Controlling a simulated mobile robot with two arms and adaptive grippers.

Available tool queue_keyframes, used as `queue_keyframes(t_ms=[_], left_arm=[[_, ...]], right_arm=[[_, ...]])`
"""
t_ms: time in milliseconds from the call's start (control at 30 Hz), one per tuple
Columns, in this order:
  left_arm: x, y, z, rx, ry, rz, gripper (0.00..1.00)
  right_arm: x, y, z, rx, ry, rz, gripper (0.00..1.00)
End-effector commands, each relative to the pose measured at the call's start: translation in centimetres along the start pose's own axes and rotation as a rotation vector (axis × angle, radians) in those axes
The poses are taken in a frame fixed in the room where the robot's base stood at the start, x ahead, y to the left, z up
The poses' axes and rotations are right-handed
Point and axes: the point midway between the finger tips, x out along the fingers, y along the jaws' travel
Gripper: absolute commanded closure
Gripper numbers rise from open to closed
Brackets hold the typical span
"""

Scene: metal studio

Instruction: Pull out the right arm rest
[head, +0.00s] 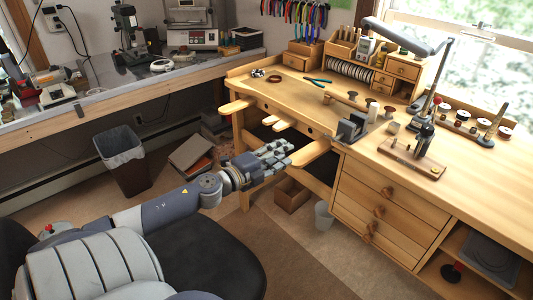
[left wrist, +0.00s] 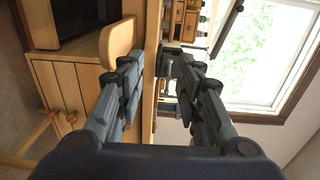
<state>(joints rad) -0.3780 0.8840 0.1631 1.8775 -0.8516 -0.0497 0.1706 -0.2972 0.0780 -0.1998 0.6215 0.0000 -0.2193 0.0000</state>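The right arm rest (head: 312,152) is a light wooden slab with a rounded end. It sticks out from the bench front, just left of the drawer stack. My left gripper (head: 288,151) is at its outer end, with fingers pointing toward the bench. In the left wrist view, the fingers (left wrist: 149,58) are spread with a clear gap. The arm rest shows there too (left wrist: 118,38), beside and beyond the left-hand fingertip. I cannot tell whether they touch. Nothing is held. My right gripper is not in view.
The wooden workbench (head: 460,172) carries a lamp, a vise and tools. Another arm rest (head: 237,106) and a small middle slab (head: 284,125) also protrude. A black chair (head: 205,258), a waste bin (head: 122,160) and a small pail (head: 323,216) stand on the floor.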

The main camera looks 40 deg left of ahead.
Motion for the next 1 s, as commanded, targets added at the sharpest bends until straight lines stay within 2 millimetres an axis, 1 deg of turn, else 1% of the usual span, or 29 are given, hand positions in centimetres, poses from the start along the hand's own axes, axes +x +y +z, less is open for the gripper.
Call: queue_keyframes(t_ms=[33,233,600,767,1000], left_arm=[[-0.5,0.3,0.0,-0.004,-0.001,0.004,0.68],[-1.9,0.6,0.0,-0.004,-0.002,0.006,0.68],[-4.4,0.9,0.0,-0.006,-0.003,0.008,0.68],[-5.0,0.9,0.0,-0.004,-0.002,0.008,0.68],[-5.0,1.0,0.0,-0.004,-0.003,0.008,0.68]], right_arm=[[-0.1,0.0,0.2,0.0,-0.002,0.0,0.68],[-0.2,0.1,0.8,-0.001,-0.012,0.001,0.68],[-0.5,0.2,0.2,-0.001,-0.003,0.002,0.68],[-0.6,0.2,0.2,-0.001,-0.004,0.002,0.68],[-0.6,0.2,0.2,-0.001,-0.004,0.002,0.68]])
